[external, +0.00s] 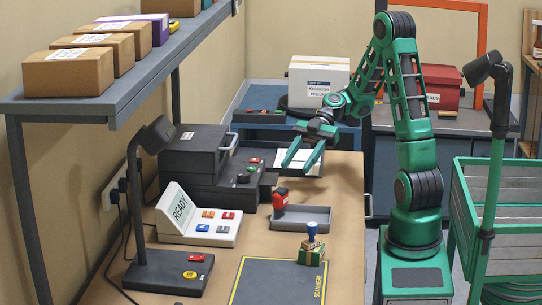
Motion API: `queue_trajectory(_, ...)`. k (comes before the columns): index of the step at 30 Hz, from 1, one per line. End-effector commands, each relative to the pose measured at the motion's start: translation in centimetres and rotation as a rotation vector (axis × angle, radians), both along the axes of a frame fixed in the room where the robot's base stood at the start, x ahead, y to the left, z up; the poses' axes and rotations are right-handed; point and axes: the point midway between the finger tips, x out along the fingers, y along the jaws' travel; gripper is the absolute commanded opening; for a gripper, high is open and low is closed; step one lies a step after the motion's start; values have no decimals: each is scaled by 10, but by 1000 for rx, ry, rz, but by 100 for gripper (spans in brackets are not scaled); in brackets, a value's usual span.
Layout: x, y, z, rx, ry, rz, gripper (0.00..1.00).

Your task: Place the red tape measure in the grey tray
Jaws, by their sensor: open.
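A small red object with a dark lower part, likely the red tape measure (280,196), stands upright at the back left corner of the grey tray (311,222). Its lower end meets the tray's rim in the picture, and I cannot tell whether it is inside or just behind it. The shallow grey tray lies on the wooden desk. My gripper (298,158) is open, with two green fingers apart and nothing seen between them. It hangs above and behind the tray and the red object, not touching them.
Left are a READY button panel (190,212), a black machine (192,160) and a lamp (150,200). A shelf (125,85) with boxes overhangs the left. Right is a green cart (508,215).

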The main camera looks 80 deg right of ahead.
Motion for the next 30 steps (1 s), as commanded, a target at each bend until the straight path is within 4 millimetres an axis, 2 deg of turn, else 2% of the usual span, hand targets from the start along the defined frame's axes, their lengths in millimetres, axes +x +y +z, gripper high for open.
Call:
queue_trajectory(5,-2,-2,0,-6,10,-1,44)
queue_trajectory(8,-4,4,-9,-40,87,-9,44)
queue_trajectory(14,-25,17,-47,-226,465,-134,44)
queue_trajectory(18,-51,11,-62,-368,725,-328,44)
queue_trajectory(21,-70,2,-65,-442,864,-491,44)
queue_trajectory(26,-106,-16,-58,-514,1041,-808,44)
queue_trajectory(30,-141,-33,-47,-506,1154,-1111,44)
